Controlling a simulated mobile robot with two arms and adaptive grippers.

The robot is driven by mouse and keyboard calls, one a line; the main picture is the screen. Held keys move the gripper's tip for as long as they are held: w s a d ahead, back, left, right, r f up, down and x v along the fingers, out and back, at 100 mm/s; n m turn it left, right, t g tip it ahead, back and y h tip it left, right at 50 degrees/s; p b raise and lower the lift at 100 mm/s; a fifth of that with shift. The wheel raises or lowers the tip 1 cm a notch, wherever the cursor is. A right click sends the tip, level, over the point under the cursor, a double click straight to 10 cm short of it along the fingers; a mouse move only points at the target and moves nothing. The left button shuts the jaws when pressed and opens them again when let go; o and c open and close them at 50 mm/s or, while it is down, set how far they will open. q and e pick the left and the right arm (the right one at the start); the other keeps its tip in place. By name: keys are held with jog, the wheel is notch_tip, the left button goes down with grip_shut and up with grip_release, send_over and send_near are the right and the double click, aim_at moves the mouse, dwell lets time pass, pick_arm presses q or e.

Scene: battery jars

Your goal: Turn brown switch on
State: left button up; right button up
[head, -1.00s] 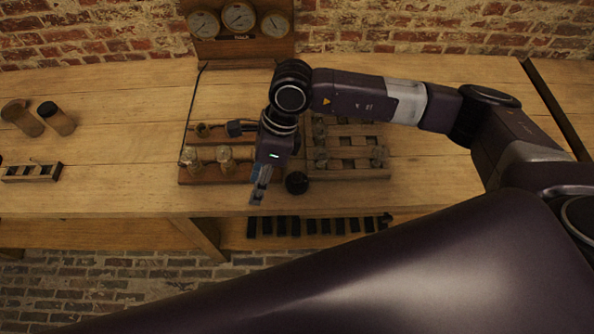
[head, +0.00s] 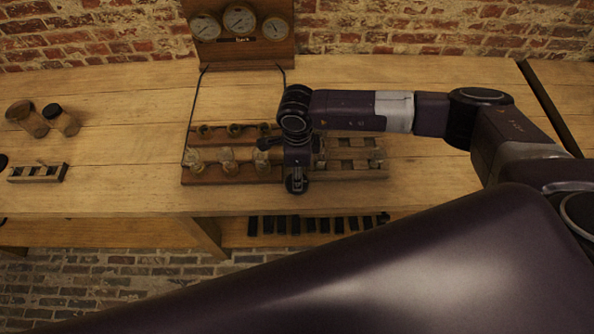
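My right gripper (head: 296,187) points down at the front edge of the wooden jar racks on the workbench. Its fingers are small and dark here, and I cannot tell whether they are open or shut. I cannot make out a clearly brown switch; the gripper and wrist hide the spot between the left rack (head: 205,177) and the right rack (head: 350,173). A small wooden block with dark slots and a short lever (head: 38,172) lies at the far left of the bench. My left gripper is not in view.
Several glass jars (head: 229,160) stand in the left rack. A wooden gauge panel (head: 240,48) with three dials stands at the back. Two brown cylinders (head: 62,120) lie at the left. The bench (head: 120,150) between them and the racks is clear.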

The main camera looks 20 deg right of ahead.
grip_shut()
dwell(0.4)
jog(key=m+b, duration=0.2)
jog(key=shift+f+m, duration=0.15)
jog(key=shift+m, duration=0.25)
jog(key=m+b, duration=0.2)
jog(key=m, duration=0.1)
jog(key=shift+m+b, duration=0.3)
jog(key=shift+b, duration=0.05)
jog(key=m+b, duration=0.3)
jog(key=m, duration=0.3)
jog(key=m+b, duration=0.2)
jog(key=m, duration=0.3)
jog(key=shift+r, duration=0.2)
jog(key=shift+m, duration=0.4)
